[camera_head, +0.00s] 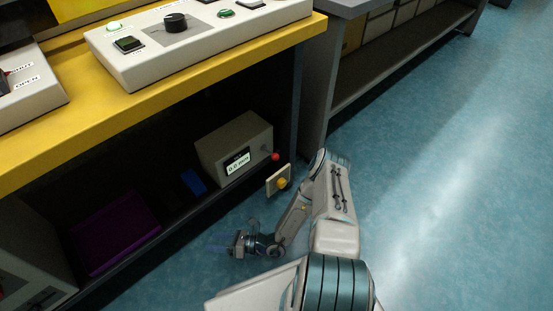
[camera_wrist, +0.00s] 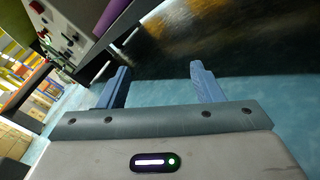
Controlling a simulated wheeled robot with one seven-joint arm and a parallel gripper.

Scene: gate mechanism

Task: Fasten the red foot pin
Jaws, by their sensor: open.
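A small red knob (camera_head: 275,156), which looks like the red foot pin, sticks out on the right end of a grey box (camera_head: 222,152) with a small display, on the low shelf. My gripper (camera_head: 232,244) is low over the floor in front of the shelf, below and left of the red knob and apart from it. In the wrist view my gripper's two blue fingers (camera_wrist: 160,84) are spread wide with nothing between them. A small red part (camera_wrist: 37,7) shows at the top left there; I cannot tell if it is the same knob.
A blue block (camera_head: 193,181) and a purple tray (camera_head: 110,232) are on the shelf. The yellow bench top (camera_head: 200,88) overhangs them. Blue floor (camera_head: 450,180) at right is clear.

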